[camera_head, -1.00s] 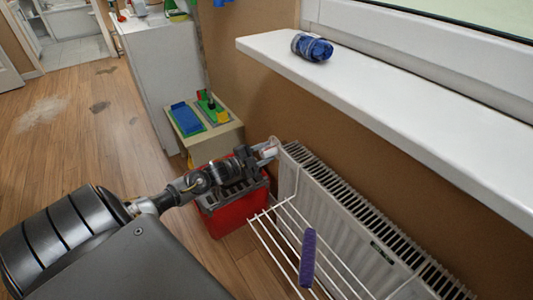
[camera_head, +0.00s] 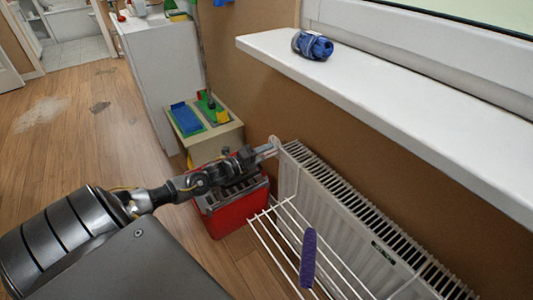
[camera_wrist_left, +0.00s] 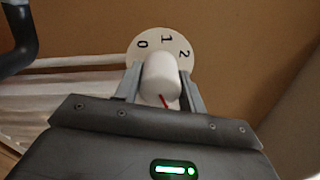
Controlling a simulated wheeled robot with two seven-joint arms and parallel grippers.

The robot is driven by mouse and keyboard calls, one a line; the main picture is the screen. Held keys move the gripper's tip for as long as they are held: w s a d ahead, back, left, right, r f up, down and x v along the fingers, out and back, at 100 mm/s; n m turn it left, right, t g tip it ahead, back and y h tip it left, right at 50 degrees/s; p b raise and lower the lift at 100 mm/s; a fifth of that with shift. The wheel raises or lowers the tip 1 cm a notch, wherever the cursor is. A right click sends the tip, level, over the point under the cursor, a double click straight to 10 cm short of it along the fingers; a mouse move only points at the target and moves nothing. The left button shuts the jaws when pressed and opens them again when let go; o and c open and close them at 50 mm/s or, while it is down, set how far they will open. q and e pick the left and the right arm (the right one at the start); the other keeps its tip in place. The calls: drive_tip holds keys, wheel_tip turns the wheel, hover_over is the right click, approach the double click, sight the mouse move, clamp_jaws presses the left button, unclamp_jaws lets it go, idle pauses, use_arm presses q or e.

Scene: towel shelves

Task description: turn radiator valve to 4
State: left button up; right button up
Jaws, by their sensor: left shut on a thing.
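The radiator valve is a white round knob (camera_wrist_left: 161,76) in front of a pale dial (camera_wrist_left: 160,46). The dial shows 0, 1 and 2; its other marks are hidden behind the knob and my gripper. A red mark shows on the knob's lower side, near my gripper's body. In the left wrist view, my left gripper (camera_wrist_left: 160,88) has a finger on each side of the knob and is shut on it. My right gripper is out of view.
A white wire rack (camera_head: 285,240) hangs on the radiator's front with a purple rolled towel (camera_head: 308,258). A red crate (camera_head: 235,215) stands below my left forearm. A white windowsill (camera_head: 400,110) above holds a blue rolled cloth (camera_head: 312,46).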

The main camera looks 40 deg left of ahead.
use_arm(q)
drive_tip(key=shift+m, duration=0.5)
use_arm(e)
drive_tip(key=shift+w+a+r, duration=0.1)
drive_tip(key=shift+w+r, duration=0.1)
use_arm(q)
drive_tip(key=o, duration=1)
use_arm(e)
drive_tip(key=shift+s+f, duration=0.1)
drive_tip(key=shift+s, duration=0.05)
use_arm(q)
drive_tip(key=p+v, duration=0.1)
drive_tip(key=v, duration=0.9)
drive_tip(key=shift+s+p, duration=0.25)
drive_tip(key=shift+p, duration=0.05)
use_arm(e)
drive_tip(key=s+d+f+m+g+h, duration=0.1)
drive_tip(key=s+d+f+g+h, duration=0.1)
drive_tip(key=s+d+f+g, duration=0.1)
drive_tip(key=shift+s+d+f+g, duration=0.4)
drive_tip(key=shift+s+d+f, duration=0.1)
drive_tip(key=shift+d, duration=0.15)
